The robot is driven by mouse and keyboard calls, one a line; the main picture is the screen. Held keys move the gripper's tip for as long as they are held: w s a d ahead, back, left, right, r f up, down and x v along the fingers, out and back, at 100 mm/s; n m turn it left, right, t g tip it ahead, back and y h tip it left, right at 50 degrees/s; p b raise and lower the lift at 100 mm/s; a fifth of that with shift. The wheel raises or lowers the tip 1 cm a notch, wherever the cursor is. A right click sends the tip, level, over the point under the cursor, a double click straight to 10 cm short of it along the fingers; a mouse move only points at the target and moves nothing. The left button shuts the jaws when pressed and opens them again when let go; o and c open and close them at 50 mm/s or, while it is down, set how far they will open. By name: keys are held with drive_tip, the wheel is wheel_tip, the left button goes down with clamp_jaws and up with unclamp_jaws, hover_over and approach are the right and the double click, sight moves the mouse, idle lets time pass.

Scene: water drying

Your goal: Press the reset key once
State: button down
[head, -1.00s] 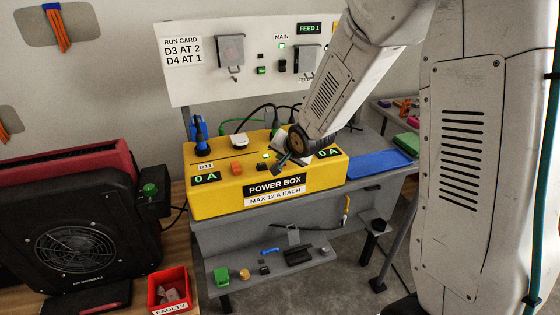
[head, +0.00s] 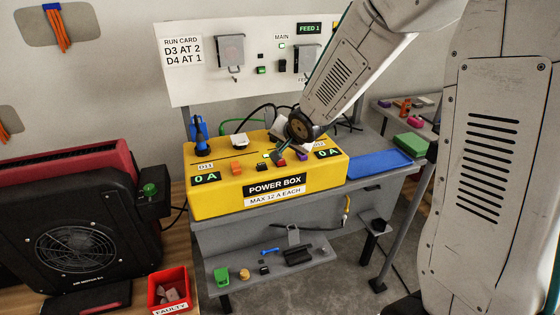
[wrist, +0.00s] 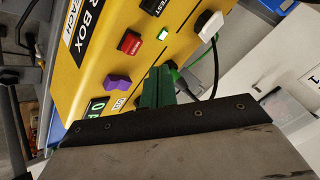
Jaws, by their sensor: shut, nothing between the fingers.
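A yellow power box (head: 215,205) stands on the grey bench, with keys along its sloped top. A red key (wrist: 130,42) with a small, hard-to-read label sits between a black TEST key (wrist: 154,6) and a purple knob (wrist: 117,82). Which key is marked reset I cannot read for sure. In the head view the red key (head: 282,162) shows just beside my gripper (head: 275,155). My gripper's green fingers (wrist: 158,72) are shut and empty, over the box top beside the red key and purple knob. I cannot tell whether they touch the box.
A lit green-white button (wrist: 163,33) and a white plug (wrist: 210,22) with a black cable lie near the fingers. An orange key (head: 236,168) and a blue plug (head: 199,132) are on the box's left. A blue tray (head: 378,163) lies to the right.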

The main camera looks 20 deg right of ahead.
drive_tip(key=shift+r, duration=1.3)
drive_tip(key=s+d+n+g+h, duration=0.2)
drive_tip(key=s+d+g, duration=0.1)
drive_tip(key=s, duration=0.3)
drive_tip(key=s+d+n+g+h, duration=0.1)
drive_tip(key=s+d+n+g, duration=0.15)
drive_tip(key=s, duration=0.45)
drive_tip(key=s+a+r+n, duration=0.1)
drive_tip(key=s+r, duration=0.2)
drive_tip(key=s, duration=0.5)
drive_tip(key=s+a+r+n+g+y, duration=0.1)
drive_tip(key=s+a+r, duration=0.1)
drive_tip(key=s, duration=0.6)
drive_tip(key=s+a+r+n+g+y, duration=0.1)
drive_tip(key=s+r, duration=0.3)
drive_tip(key=s, duration=0.4)
drive_tip(key=shift+a+n, duration=0.35)
drive_tip(key=shift+a, duration=0.25)
drive_tip(key=shift+w, duration=0.1)
